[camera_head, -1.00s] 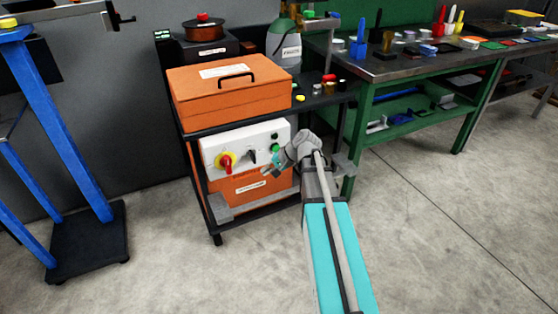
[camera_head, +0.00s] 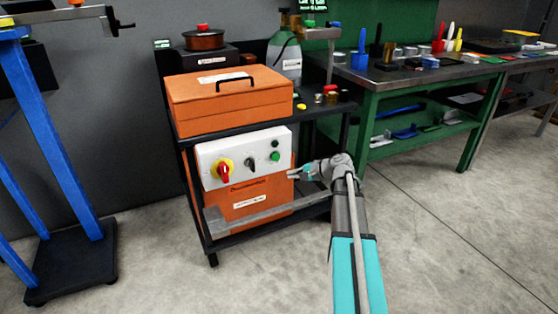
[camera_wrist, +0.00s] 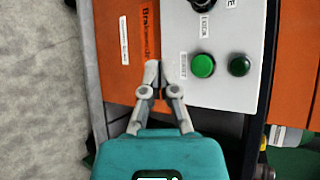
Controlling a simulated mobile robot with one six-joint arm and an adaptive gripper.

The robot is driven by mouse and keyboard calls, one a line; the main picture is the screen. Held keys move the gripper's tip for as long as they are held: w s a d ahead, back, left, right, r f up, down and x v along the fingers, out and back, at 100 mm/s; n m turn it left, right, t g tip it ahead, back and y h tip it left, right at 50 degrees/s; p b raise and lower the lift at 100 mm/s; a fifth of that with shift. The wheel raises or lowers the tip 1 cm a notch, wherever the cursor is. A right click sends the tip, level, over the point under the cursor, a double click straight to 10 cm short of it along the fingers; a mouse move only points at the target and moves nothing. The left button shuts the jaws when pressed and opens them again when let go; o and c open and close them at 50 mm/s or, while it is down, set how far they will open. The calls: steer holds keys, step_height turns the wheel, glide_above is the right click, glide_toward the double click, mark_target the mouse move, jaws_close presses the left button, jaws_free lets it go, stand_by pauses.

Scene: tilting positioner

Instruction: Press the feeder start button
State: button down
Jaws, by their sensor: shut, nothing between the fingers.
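A white control panel (camera_head: 240,171) is on the front of an orange box on the black cart. Its bright green round button (camera_head: 275,156) is near the panel's right side, with a smaller dark green round element (camera_head: 275,143) just above it. In the wrist view the bright green button (camera_wrist: 203,65) has a small label beside it, and the dark green element (camera_wrist: 239,66) is to its right. My gripper (camera_head: 291,174) is shut and empty, low and right of the green button. In the wrist view my fingertips (camera_wrist: 158,72) appear left of the button; contact cannot be told.
The panel also has a red rotary switch on yellow (camera_head: 224,170) and a black selector (camera_head: 250,164). An orange case (camera_head: 225,98) lies on the cart above. A grey bar (camera_head: 250,213) runs below the panel. Floor to the right is clear.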

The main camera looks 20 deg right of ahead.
mark_target(274, 160)
steer(key=shift+w, duration=0.15)
steer(key=shift+w+a, duration=0.15)
steer(key=shift+w, duration=4.1)
steer(key=shift+w, duration=0.85)
steer(key=shift+s, duration=0.9)
steer(key=shift+s, duration=0.15)
steer(key=shift+s, duration=2.35)
